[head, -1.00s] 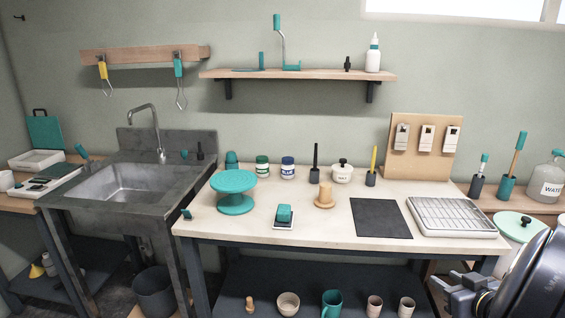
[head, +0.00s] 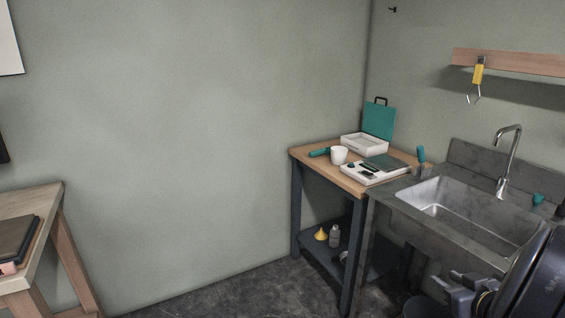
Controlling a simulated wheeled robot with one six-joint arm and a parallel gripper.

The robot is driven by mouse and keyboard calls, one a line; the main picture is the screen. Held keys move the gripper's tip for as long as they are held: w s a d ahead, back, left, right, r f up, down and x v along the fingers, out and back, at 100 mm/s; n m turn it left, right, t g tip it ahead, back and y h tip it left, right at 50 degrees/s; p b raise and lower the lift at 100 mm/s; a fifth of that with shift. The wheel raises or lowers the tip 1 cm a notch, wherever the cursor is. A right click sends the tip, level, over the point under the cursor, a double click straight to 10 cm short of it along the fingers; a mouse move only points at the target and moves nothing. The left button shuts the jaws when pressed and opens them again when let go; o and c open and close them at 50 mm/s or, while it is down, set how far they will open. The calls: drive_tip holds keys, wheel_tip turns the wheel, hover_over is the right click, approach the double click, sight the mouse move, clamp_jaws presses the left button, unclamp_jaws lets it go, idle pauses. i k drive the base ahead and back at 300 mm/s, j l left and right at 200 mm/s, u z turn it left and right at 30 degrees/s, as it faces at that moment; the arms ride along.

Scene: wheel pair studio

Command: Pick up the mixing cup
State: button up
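A small white cup (head: 339,155) stands upright on the small wooden-topped table (head: 325,168) in the corner, left of the sink. I take it to be the mixing cup. It sits near a white scale-like device (head: 372,171) and an open white case with a teal lid (head: 378,120). My gripper (head: 452,296) shows only in part at the lower right, well away from the cup and in front of the sink. It is empty as far as I can see; its finger opening is unclear.
A teal-handled tool (head: 320,152) lies left of the cup. The grey sink (head: 470,212) with its faucet (head: 508,155) adjoins the table on the right. A shelf below holds a yellow funnel (head: 321,234) and a bottle. Another table (head: 40,225) stands at left; floor between is clear.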

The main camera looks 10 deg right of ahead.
sight(338, 154)
drive_tip(key=i+j+u, duration=0.1)
drive_tip(key=i+u, duration=0.15)
drive_tip(key=i, duration=1.45)
drive_tip(key=i+j+z, duration=0.1)
drive_tip(key=i+z, duration=0.3)
drive_tip(key=i+j+z, duration=0.25)
drive_tip(key=i+z, duration=0.15)
drive_tip(key=i+j+z, duration=0.75)
drive_tip(key=i+j, duration=0.1)
drive_tip(key=j, duration=0.1)
